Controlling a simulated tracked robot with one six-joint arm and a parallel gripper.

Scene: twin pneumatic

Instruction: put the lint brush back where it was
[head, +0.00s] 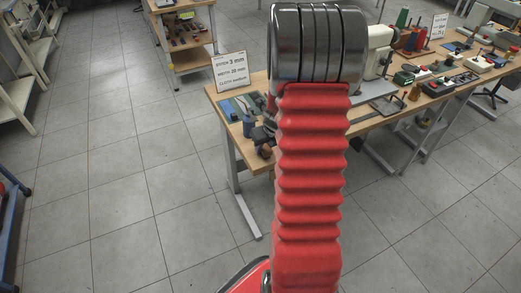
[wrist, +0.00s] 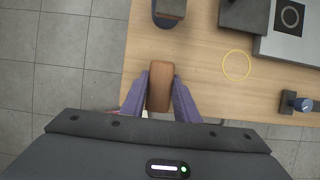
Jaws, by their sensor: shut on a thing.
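The lint brush, of which a brown wooden block-like part (wrist: 160,86) shows, is held between the two purple fingers of my gripper (wrist: 159,92) in the wrist view. The gripper is shut on it. The brush lies over the near edge of the wooden table (wrist: 205,75); I cannot tell how high it is above the top. Its bristle side is hidden. In the head view my red arm covers most of the gripper, and only dark parts show beside it above the table's front corner.
A thin yellow ring (wrist: 236,65) lies on bare tabletop to the right of the brush. A dark-based object (wrist: 168,12) stands just beyond the brush. A grey machine base (wrist: 290,35) and a small dark blue object (wrist: 292,102) are at the right. A printed sign (head: 229,70) stands on the table.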

